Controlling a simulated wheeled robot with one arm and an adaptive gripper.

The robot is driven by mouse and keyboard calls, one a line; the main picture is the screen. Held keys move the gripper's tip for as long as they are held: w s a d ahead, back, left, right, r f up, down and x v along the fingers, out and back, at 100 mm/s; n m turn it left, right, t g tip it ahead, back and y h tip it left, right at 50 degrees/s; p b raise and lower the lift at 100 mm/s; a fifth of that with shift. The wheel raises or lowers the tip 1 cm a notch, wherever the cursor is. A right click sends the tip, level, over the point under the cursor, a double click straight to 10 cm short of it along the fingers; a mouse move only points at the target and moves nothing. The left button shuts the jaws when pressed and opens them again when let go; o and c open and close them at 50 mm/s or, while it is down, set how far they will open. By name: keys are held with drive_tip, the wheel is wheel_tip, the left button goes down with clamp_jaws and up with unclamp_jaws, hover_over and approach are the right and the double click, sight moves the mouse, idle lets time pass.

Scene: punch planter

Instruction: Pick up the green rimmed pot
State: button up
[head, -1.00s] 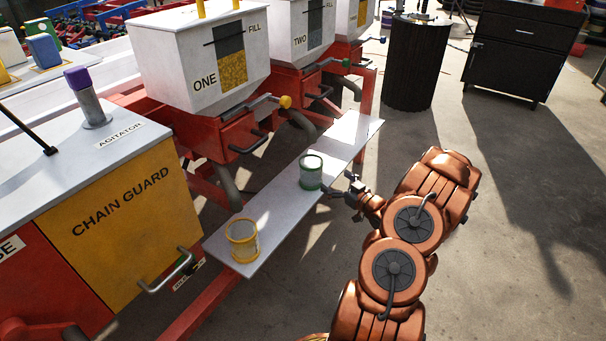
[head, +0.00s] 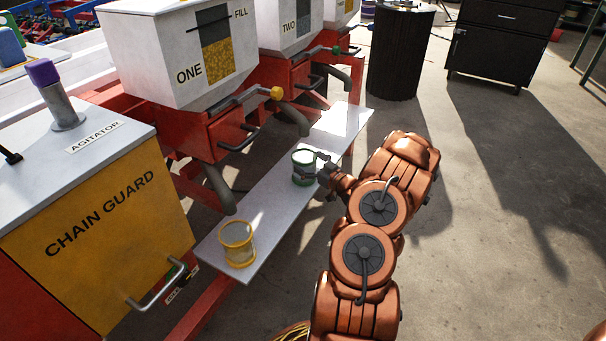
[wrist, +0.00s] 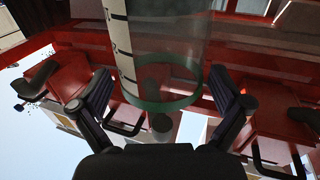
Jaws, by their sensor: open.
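The green rimmed pot (head: 304,168) stands upright on the narrow white shelf (head: 268,209). It is a clear pot with a green rim and a green base. In the wrist view the pot (wrist: 165,90) is between the two dark fingers, with its green ring near the middle and marks along one side. My gripper (head: 318,168) is at the pot's right side, with a finger in front of it in the head view. In the wrist view the fingers stand apart on either side, with gaps to the pot.
A yellow rimmed pot (head: 238,243) stands at the near end of the shelf. Red machine frames and white hoppers (head: 185,55) rise behind the shelf. A yellow chain guard (head: 110,215) is at left. Open concrete floor lies to the right.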

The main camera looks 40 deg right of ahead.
drive_tip(key=shift+w+b, duration=0.3)
drive_tip(key=shift+w, duration=0.95)
drive_tip(key=shift+c, duration=0.4)
drive_tip(key=c, duration=1)
drive_tip(key=shift+c, duration=0.2)
